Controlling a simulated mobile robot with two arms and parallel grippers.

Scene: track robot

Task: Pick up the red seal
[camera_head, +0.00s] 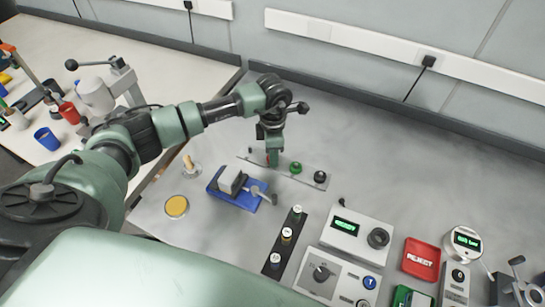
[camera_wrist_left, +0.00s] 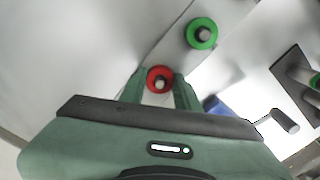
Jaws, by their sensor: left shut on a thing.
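The red seal (camera_wrist_left: 159,79) is a red ring-shaped piece with a grey centre, between the fingers of my left gripper (camera_wrist_left: 158,90) in the left wrist view. The gripper is shut on it. In the head view the left gripper (camera_head: 270,158) points down at the left part of a grey strip (camera_head: 312,175), and only a sliver of red (camera_head: 267,158) shows there. A green seal (camera_head: 296,168) and a black piece (camera_head: 320,177) stand on the strip to the right. The green seal also shows in the wrist view (camera_wrist_left: 201,34). Whether the red seal touches the strip cannot be told. My right gripper is out of view.
A blue vise (camera_head: 236,190) stands in front of the strip, with a yellow disc (camera_head: 177,206) to its left. A black rack (camera_head: 285,240), control boxes and a red reject tray (camera_head: 421,259) are nearer. The bench behind and right of the strip is clear.

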